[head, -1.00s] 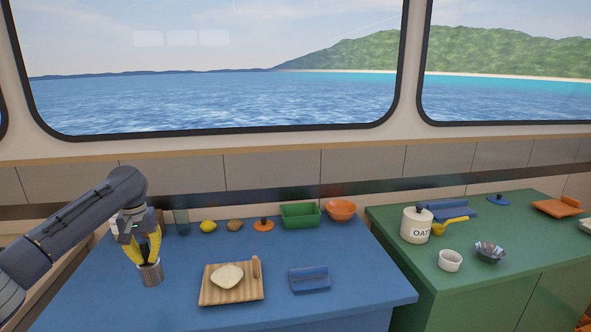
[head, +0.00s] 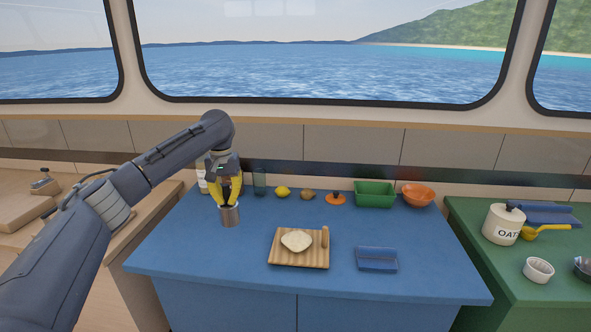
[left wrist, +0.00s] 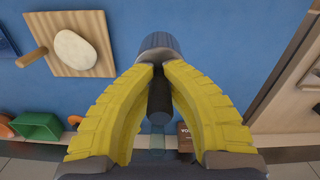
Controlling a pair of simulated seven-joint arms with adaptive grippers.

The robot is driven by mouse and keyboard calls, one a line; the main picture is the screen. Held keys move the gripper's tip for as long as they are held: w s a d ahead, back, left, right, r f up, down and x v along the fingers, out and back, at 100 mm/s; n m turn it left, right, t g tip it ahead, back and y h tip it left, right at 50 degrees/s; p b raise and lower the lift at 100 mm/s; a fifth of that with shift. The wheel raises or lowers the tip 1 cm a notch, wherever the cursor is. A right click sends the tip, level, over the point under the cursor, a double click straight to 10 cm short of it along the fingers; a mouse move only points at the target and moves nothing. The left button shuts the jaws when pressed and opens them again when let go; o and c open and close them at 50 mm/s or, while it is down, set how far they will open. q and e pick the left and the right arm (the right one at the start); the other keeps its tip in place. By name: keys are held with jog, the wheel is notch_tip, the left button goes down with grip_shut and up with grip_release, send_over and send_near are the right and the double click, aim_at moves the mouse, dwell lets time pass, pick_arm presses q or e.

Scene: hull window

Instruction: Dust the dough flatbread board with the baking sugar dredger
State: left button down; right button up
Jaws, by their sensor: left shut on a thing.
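The sugar dredger (head: 230,216) is a silver metal cylinder below my left gripper (head: 229,197), over the left part of the blue counter. In the left wrist view the yellow fingers of my left gripper (left wrist: 158,88) are shut on its dark upright handle (left wrist: 159,95), with the silver body (left wrist: 159,43) beyond them. The dredger looks upright and seems to hang above the counter. The wooden board (head: 284,260) lies to its right, with a pale round dough flatbread (head: 296,240) on it and a peg-like handle (head: 325,236) at its right edge. My right gripper is out of view.
A blue tray-like item (head: 376,260) lies right of the board. Along the back stand a glass (head: 260,181), a lemon (head: 283,191), a brown item (head: 308,194), an orange lid (head: 335,199), a green bin (head: 375,194) and an orange bowl (head: 417,194). Counter between dredger and board is clear.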

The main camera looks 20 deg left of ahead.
pick_arm(q)
jog(key=w+d+n, duration=0.1)
jog(key=w+d, duration=0.3)
jog(key=d, duration=0.7)
jog(key=w+d+r+n, duration=0.1)
jog(key=w+d, duration=0.3)
jog(key=d, duration=0.6)
jog(key=shift+w+d+n, duration=0.15)
jog(key=shift+d+n, duration=0.25)
jog(key=shift+n, duration=0.1)
notch_tip(320, 180, down, 6)
jog(key=s, duration=0.2)
jog(key=shift+d, duration=0.4)
